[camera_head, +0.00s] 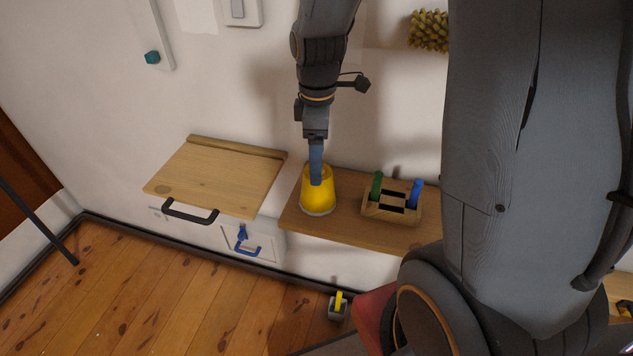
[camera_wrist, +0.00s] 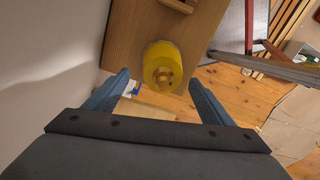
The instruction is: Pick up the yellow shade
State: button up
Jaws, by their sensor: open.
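The yellow shade (camera_head: 318,193) is a cup-like cone that stands upright on the left end of a wooden shelf. In the wrist view the yellow shade (camera_wrist: 163,62) shows a round knob on its top. My gripper (camera_head: 316,180) is at the shade in the head view, with a blue finger overlapping its top. In the wrist view my gripper (camera_wrist: 158,82) has its two blue fingers spread wide, one on each side of the shade's near edge, with nothing held between them. I cannot tell whether a finger touches the shade.
The wooden shelf (camera_head: 355,223) also bears a wooden holder (camera_head: 391,208) with a green and a blue item, right of the shade. A wooden flap (camera_head: 215,178) with a black handle is at the left. The wall is close behind.

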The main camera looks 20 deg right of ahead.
aim_at(320, 200)
jog(key=shift+f, duration=1.3)
jog(key=shift+s+d+f+p, duration=0.15)
jog(key=shift+f+p, duration=0.35)
jog(key=shift+f, duration=0.8)
jog(key=shift+s+a+f+p, duration=0.15)
jog(key=shift+f+p, duration=0.3)
jog(key=shift+f, duration=0.85)
jog(key=shift+d, duration=0.1)
jog(key=c, duration=1.1)
